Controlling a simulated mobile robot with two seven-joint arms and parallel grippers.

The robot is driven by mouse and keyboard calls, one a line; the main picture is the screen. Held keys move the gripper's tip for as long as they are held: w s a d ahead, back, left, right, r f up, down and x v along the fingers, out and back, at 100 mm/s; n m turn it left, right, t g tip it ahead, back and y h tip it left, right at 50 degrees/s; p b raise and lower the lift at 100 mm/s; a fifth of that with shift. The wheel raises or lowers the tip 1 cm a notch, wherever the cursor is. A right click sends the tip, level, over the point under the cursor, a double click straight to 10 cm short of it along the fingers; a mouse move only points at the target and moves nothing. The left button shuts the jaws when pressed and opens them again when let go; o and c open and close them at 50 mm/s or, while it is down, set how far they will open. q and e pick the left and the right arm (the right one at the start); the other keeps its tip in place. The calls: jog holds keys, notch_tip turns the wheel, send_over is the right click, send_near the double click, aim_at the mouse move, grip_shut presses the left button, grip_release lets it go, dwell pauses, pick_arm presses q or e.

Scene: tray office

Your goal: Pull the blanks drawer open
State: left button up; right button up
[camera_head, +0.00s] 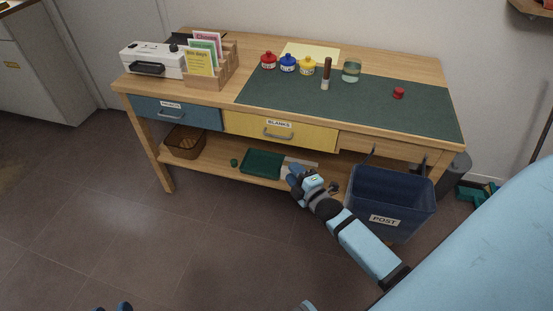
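The blanks drawer (245,125) has a yellow front with a "BLANKS" label and a grey bar handle (278,135). It sits in the middle of the wooden desk's front and looks shut, roughly flush with its neighbours. My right gripper (291,174) is below and slightly right of the handle, in front of the lower shelf, apart from the drawer. Its fingers are small and foreshortened, so I cannot tell whether they are open. Two dark blue tips, probably of my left gripper (113,307), just show at the bottom edge, far from the desk.
A blue drawer (175,112) is left of the yellow one. A blue "POST" bin (391,198) stands right of my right gripper. The lower shelf holds a green tray (262,163) and a brown basket (184,142). The floor in front is clear at left.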

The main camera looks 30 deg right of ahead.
jog(key=w+d+f+n+t+h+b, duration=0.1)
jog(key=w+d+f+n+t+b, duration=0.15)
jog(key=w+d+f+b, duration=0.2)
pick_arm(q)
jog(key=d+r+t+h+b, duration=0.1)
jog(key=b, duration=0.1)
jog(key=d+r+t+h+b, duration=0.1)
jog(key=d+t+h+b, duration=0.1)
jog(key=shift+s+r, duration=0.15)
jog(key=shift+s, duration=0.05)
pick_arm(e)
jog(key=w+d+r, duration=0.1)
jog(key=w+r, duration=0.1)
jog(key=w, duration=1.1)
jog(key=shift+d+n+g, duration=0.25)
jog(key=shift+n+g, duration=0.1)
jog(key=shift+n, duration=0.1)
jog(key=shift+w+r, duration=0.1)
grip_shut()
